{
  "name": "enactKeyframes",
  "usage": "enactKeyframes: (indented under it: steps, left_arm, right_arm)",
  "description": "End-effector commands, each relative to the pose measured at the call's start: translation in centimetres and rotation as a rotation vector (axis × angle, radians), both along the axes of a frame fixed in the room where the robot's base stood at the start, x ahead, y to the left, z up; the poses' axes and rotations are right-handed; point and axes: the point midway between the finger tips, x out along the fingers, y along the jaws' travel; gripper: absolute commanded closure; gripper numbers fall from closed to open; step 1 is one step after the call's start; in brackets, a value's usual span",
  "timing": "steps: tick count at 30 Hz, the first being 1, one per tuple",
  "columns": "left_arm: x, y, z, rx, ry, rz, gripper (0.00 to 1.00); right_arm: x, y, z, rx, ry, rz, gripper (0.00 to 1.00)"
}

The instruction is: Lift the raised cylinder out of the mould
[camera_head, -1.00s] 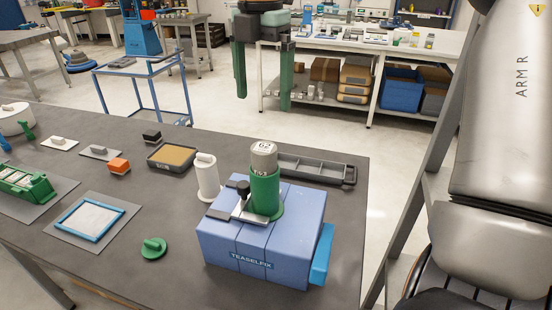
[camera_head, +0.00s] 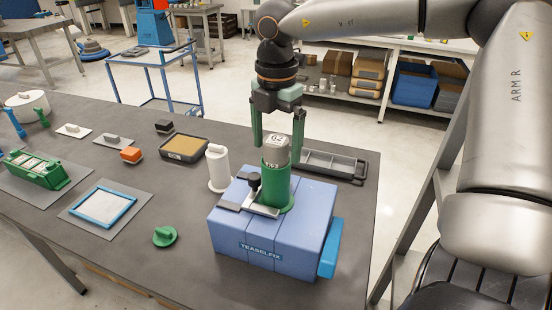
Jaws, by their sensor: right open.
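A grey metal cylinder (camera_head: 277,149), marked on its top, stands upright and sticks up out of the green sleeve (camera_head: 275,187) of the mould. The sleeve stands on the blue block (camera_head: 290,235) labelled TEASELFIX. My right gripper (camera_head: 277,138) points down, open, with its green fingers to the left and right of the cylinder's top. The fingertips are at about the height of the cylinder's upper part in the picture. I cannot tell whether they touch it or are still behind it. My left gripper is out of view.
A white cylinder (camera_head: 217,168) stands just left of the block, near a black knob (camera_head: 254,180) on a metal clamp. A grey divided tray (camera_head: 335,163) lies behind. A tan-filled tray (camera_head: 184,148), green knobbed disc (camera_head: 164,236) and blue frame (camera_head: 102,206) lie left.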

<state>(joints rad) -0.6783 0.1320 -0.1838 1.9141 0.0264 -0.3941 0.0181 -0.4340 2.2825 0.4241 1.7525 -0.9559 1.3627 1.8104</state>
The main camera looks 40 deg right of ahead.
Motion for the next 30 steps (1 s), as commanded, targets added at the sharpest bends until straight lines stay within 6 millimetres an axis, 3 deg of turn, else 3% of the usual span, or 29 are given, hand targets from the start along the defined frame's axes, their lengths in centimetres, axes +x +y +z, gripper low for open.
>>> enactKeyframes:
  steps: [5,30]
  left_arm:
    - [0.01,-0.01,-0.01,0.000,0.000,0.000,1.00]
    - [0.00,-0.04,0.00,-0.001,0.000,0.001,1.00]
  right_arm:
    - [0.02,0.00,-0.01,0.000,-0.001,0.000,0.03]
    - [0.03,-0.01,0.04,-0.001,-0.001,0.000,0.97]
